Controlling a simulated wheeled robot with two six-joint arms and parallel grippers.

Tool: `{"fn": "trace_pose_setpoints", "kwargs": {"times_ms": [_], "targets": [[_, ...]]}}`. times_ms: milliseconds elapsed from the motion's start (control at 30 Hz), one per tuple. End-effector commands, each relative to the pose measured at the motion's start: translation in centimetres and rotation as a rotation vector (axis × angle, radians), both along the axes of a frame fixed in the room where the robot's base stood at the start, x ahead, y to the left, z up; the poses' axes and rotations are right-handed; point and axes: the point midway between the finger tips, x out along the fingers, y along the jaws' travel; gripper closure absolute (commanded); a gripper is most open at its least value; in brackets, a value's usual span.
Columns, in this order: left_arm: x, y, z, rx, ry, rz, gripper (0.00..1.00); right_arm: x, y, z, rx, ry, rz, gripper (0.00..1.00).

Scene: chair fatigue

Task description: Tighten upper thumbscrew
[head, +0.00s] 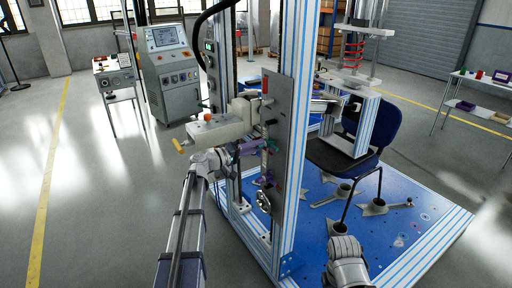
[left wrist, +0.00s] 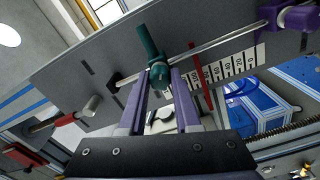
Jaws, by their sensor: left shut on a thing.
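A dark green thumbscrew (left wrist: 157,72) with a T-shaped handle sits on a grey upright plate (left wrist: 95,75). My left gripper (left wrist: 160,80) has its purple fingers shut on the thumbscrew's head. In the head view my left gripper (head: 253,147) reaches the plate (head: 288,115) from the left. A purple thumbscrew or clamp (left wrist: 292,17) sits farther along the plate's rod, apart from my gripper. In the head view the fingers partly hide the green part.
A numbered scale (left wrist: 225,68) and a red pointer (left wrist: 202,75) lie beside the thumbscrew. An aluminium frame (head: 297,60) stands close by on the blue base (head: 395,215). A blue chair (head: 383,122) is behind it.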

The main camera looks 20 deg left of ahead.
Motion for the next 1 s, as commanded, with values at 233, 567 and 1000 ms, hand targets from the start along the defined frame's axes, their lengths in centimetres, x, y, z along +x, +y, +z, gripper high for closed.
{"fn": "trace_pose_setpoints", "kwargs": {"times_ms": [233,567,1000], "targets": [[0.0,0.0,0.0,0.001,0.001,-0.001,0.51,0.0,0.0,0.0,0.000,0.000,0.000,0.50],[0.0,0.0,0.0,-0.001,0.001,0.000,0.38,0.0,0.0,0.0,0.000,0.000,0.000,0.50],[-4.6,3.5,0.0,0.000,0.000,0.002,0.38,0.0,0.0,0.0,0.000,0.000,0.000,0.50]]}}
